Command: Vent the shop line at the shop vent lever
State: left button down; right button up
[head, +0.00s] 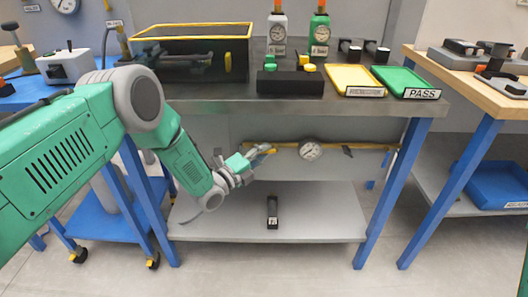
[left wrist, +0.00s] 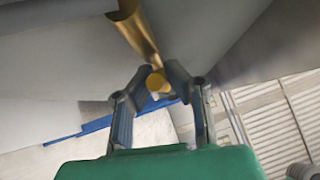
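A brass pipe (head: 370,147) runs under the middle table, with a round gauge (head: 311,150) on it. My left gripper (head: 262,153) is at the pipe's left part, under the tabletop. In the left wrist view, its two fingers (left wrist: 157,76) stand apart, with a yellow round end (left wrist: 156,83) showing between or just beyond the tips; I cannot tell if they touch it. The brass pipe (left wrist: 136,32) runs up from there. A small dark fitting (head: 347,150) sits right of the gauge. I cannot tell which part is the shop vent lever. My right gripper is not in view.
The tabletop edge (head: 330,107) is above my left gripper. The lower shelf (head: 320,215) holds one small black labelled block (head: 272,212). Blue table legs (head: 392,190) stand at the sides. A yellow tray (head: 354,80) and a green tray (head: 404,82) lie on top.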

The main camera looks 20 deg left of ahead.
pick_arm(q)
jog(key=shift+f, duration=0.15)
